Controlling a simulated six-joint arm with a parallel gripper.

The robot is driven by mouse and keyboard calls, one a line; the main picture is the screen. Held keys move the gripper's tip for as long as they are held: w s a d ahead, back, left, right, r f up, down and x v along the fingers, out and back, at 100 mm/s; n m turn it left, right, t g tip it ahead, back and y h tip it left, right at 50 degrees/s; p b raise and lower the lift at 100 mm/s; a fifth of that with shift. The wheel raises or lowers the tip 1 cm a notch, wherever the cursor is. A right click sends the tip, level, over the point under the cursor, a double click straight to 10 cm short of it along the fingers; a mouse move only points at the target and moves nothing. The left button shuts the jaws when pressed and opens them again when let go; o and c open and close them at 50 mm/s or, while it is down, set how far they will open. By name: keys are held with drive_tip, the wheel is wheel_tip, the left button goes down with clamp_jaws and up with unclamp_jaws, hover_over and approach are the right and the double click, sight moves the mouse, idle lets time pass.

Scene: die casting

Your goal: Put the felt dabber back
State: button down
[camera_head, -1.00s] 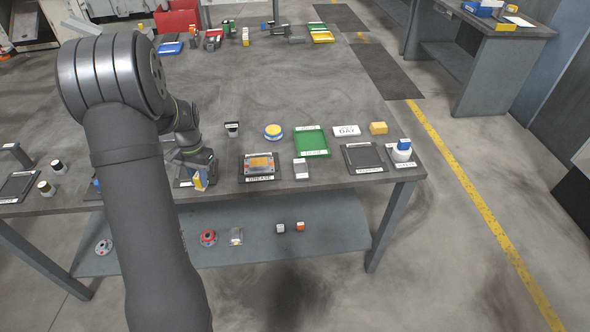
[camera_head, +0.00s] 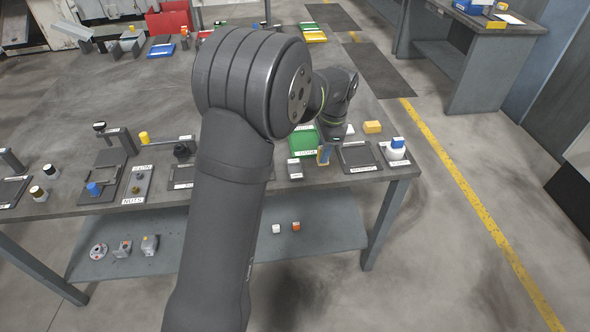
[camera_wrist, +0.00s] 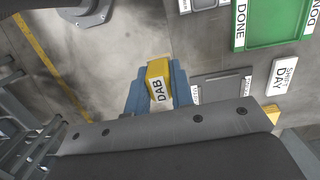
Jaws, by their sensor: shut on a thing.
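The same tray shows right of the dabber in the wrist view (camera_wrist: 225,90). I cannot tell how high the dabber is above the table.
A green DONE tray (camera_head: 302,140) lies behind my gripper, partly hidden by my arm. The table's front edge is close. My arm covers the table's middle.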

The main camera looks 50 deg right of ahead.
drive_tip(key=shift+s+d, duration=0.15)
drive_tip(key=shift+s, duration=0.05)
drive_tip(key=w+f, duration=0.2)
drive_tip(key=w, duration=0.1)
drive_tip(key=w+f, duration=0.2)
drive_tip(key=w, duration=0.2)
drive_tip(key=w+d+f, duration=0.1)
drive_tip(key=w+f, duration=0.1)
drive_tip(key=w, duration=0.2)
drive_tip(key=shift+d+f, duration=0.1)
drive_tip(key=shift+f, duration=0.3)
drive_tip(key=shift+w+f, duration=0.1)
drive_tip(key=shift+f, duration=1.9)
drive_tip(key=shift+f, duration=0.1)
drive_tip(key=c, duration=1.3)
unclamp_jaws()
drive_tip(key=shift+o, duration=0.2)
wheel_tip(320, 180, up, 12)
drive_tip(key=s+d, duration=0.1)
